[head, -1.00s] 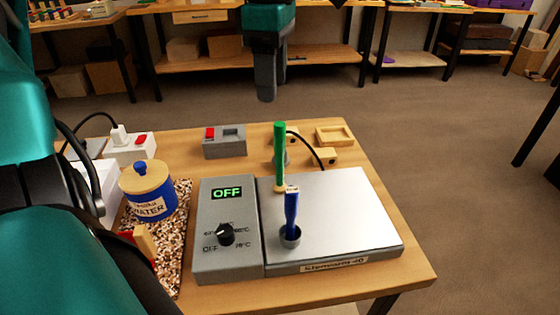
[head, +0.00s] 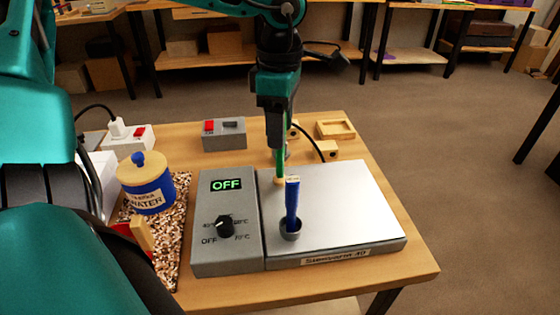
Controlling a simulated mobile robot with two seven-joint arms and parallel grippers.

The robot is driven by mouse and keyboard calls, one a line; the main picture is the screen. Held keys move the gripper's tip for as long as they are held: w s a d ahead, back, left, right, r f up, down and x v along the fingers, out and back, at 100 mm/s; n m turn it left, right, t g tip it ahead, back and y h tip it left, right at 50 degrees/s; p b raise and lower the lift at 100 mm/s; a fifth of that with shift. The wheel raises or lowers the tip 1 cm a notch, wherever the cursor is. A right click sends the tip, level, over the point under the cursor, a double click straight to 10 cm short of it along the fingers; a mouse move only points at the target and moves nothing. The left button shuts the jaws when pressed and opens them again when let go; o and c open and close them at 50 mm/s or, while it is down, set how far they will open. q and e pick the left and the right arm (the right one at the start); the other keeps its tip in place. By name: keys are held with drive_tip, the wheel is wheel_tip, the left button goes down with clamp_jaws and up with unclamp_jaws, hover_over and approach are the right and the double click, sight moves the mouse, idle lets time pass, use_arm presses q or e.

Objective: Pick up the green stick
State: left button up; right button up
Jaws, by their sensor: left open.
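The green stick (head: 281,163) stands upright at the back left of the metal hot plate (head: 350,205), with a pale tip at its lower end. My left gripper (head: 275,140) points straight down over the stick's upper part and hides its top. Its jaws are open around or just in front of the stick; I cannot tell which, nor whether they touch it. My right gripper is not in view.
The control box (head: 228,250) reads OFF. A blue water jar (head: 148,190) stands on a speckled mat (head: 168,262) at left. A grey switch box (head: 223,134) and wooden blocks (head: 335,129) lie behind.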

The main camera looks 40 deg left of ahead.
use_arm(q)
drive_tip(key=shift+c, duration=0.5)
clamp_jaws()
drive_tip(key=shift+r, duration=0.1)
